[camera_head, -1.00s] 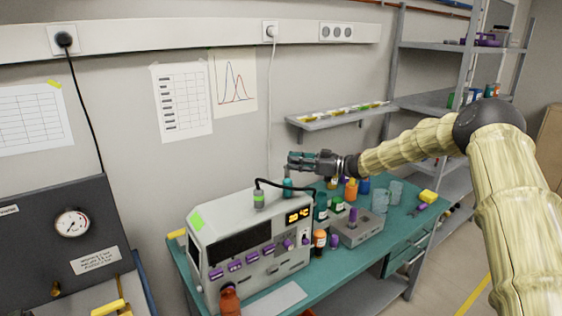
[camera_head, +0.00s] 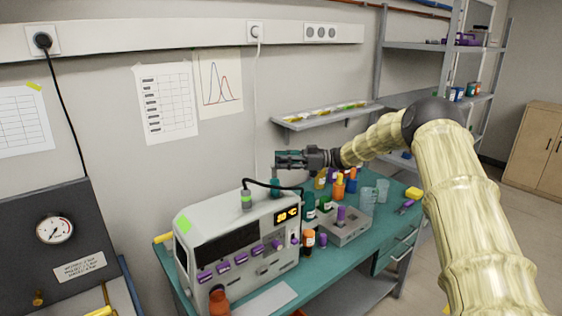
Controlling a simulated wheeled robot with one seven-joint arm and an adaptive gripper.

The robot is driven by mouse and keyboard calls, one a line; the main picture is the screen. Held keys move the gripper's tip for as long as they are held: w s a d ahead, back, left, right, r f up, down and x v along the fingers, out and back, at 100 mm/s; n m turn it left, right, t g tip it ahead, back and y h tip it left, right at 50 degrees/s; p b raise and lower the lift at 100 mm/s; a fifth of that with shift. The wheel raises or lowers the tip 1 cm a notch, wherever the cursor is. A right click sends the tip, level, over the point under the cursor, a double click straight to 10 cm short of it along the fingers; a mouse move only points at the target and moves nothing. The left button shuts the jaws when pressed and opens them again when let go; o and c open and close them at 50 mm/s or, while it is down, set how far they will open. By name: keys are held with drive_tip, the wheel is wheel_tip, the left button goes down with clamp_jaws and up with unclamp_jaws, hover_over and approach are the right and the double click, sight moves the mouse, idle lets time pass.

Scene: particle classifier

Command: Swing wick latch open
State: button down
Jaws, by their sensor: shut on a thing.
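The particle classifier (camera_head: 222,243) is a pale grey box with a slanted dark panel, a lit yellow readout and purple buttons, standing on the teal bench. My gripper (camera_head: 279,160) points left, level, right above the cylinder. Its fingers are shut at the top of this grey piece; the contact is too small to see clearly.
Bottles, beakers (camera_head: 367,200) and a grey block (camera_head: 343,229) crowd the bench to the right. A wall shelf (camera_head: 325,116) hangs above and behind.

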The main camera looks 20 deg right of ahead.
drive_tip(key=c, duration=1.4)
unclamp_jaws()
drive_tip(key=shift+r, duration=0.2)
drive_tip(key=shift+d+f, duration=0.1)
drive_tip(key=v, duration=1.2)
drive_tip(key=shift+w, duration=0.1)
